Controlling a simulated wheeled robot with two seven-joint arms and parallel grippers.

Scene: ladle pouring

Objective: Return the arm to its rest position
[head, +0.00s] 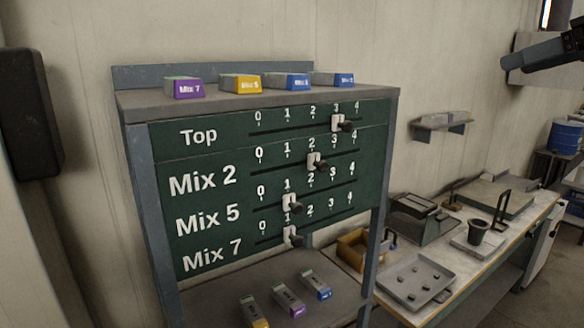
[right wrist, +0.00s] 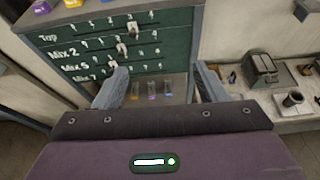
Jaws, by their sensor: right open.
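My right gripper (head: 522,60) shows at the upper right edge of the head view, held high and away from the board, with much of its arm cut off by the frame. In the right wrist view its two fingers (right wrist: 160,70) are spread wide with nothing between them. The green slider board (head: 225,150) has four rows. The Top slider (head: 338,123) stands at 3, the Mix 2 slider (head: 314,160) at 2, the Mix 5 slider (head: 290,203) at 1 and the Mix 7 slider (head: 290,236) at 1. My left gripper is not in view.
Several labelled blocks, one a purple Mix 7 block (head: 184,88), stand on the board's top. Three more blocks (head: 288,301) lie on the lower shelf. A workbench at right holds a grey tray (head: 415,284), a dark cup (head: 478,231) and a wooden box (head: 355,248).

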